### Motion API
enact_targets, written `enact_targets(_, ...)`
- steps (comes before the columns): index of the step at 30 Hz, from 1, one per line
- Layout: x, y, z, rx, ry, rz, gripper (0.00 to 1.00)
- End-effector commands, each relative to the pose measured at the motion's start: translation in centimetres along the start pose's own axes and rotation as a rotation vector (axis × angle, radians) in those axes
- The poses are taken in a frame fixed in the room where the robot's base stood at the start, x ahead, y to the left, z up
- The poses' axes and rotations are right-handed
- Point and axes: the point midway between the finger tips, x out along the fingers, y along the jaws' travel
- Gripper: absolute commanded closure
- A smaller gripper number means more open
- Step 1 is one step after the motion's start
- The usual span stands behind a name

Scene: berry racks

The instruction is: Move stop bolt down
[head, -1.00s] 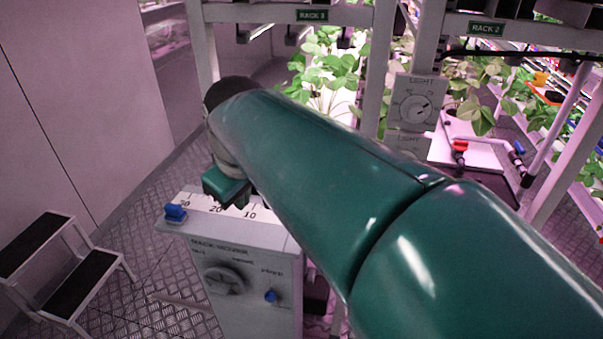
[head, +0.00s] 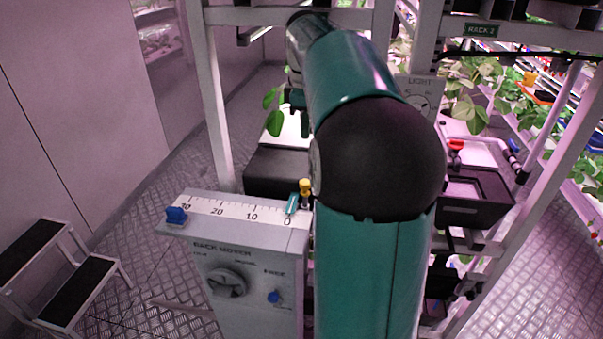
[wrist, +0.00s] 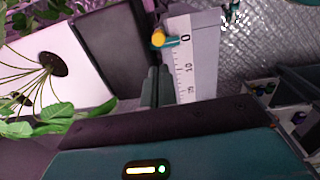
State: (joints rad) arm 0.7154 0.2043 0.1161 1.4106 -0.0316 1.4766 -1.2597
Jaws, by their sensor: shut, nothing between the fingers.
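A yellow-headed knob (head: 305,186), which looks like the stop bolt, stands at the 0 end of the rack mover's scale (head: 235,213). A teal pointer (head: 291,205) is beside it at 0. In the wrist view the yellow knob (wrist: 158,38) and the teal pointer (wrist: 172,42) show beyond my fingers. My gripper (wrist: 156,84) is shut and empty, apart from the knob, with its fingers reaching toward the scale. In the head view my arm hides most of the gripper. The lower part of the knob is hard to make out.
The rack mover box (head: 240,255) carries a dial (head: 228,283) and blue knobs (head: 175,215). A dark tray (head: 275,170) and strawberry leaves (head: 274,122) are close behind it. Rack posts (head: 205,90) stand nearby. A step stool (head: 70,280) is at left, with open floor between.

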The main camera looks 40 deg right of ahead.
Motion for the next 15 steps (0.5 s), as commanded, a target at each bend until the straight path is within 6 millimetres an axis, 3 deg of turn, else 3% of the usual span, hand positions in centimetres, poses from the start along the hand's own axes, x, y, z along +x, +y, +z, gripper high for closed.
enact_targets(10,0.4,-0.1,0.0,0.002,0.0,0.0,1.0)
enact_targets(15,2.4,-0.2,0.0,0.003,-0.001,-0.003,1.0)
